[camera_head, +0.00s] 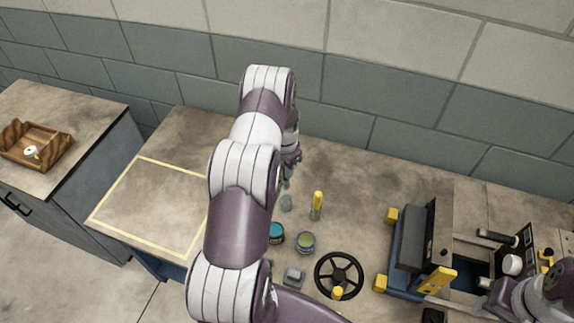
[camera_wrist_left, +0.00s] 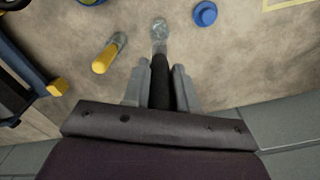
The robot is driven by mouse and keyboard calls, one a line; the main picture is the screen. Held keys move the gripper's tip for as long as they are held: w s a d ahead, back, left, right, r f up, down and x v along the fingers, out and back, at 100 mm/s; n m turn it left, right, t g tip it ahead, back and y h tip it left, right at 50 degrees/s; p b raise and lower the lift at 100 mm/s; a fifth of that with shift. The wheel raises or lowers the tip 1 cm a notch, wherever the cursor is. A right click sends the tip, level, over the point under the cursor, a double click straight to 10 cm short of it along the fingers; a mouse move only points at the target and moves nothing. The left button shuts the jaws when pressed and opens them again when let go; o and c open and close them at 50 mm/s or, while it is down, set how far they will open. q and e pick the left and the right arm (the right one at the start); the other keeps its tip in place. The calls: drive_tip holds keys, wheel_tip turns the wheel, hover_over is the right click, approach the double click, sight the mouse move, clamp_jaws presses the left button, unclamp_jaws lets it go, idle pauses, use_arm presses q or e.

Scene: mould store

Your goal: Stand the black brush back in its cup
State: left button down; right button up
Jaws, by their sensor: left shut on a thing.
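My left gripper (camera_wrist_left: 160,90) is shut on the black brush (camera_wrist_left: 159,75), whose dark handle shows between the fingers in the wrist view. A clear grey cup (camera_wrist_left: 159,30) lies just beyond the brush's far end. I cannot tell whether the brush is inside it or above it. In the head view the left gripper (camera_head: 289,160) is partly hidden by its own arm, close behind the small cup (camera_head: 286,203). The brush is hard to make out there.
A yellow-handled brush (camera_head: 318,200) stands in a similar cup beside it. A teal pot (camera_head: 276,233), an olive pot (camera_head: 306,242) and a black handwheel (camera_head: 339,275) are nearer. A blue round object (camera_wrist_left: 205,14) lies nearby. The yellow-outlined area (camera_head: 150,205) is clear where visible.

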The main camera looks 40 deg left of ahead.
sight(285, 188)
use_arm(q)
wheel_tip(285, 188, down, 11)
drive_tip(key=b, duration=0.7)
drive_tip(key=shift+r, duration=0.15)
drive_tip(key=c, duration=0.8)
unclamp_jaws()
wheel_tip(285, 188, up, 13)
drive_tip(key=b, duration=0.3)
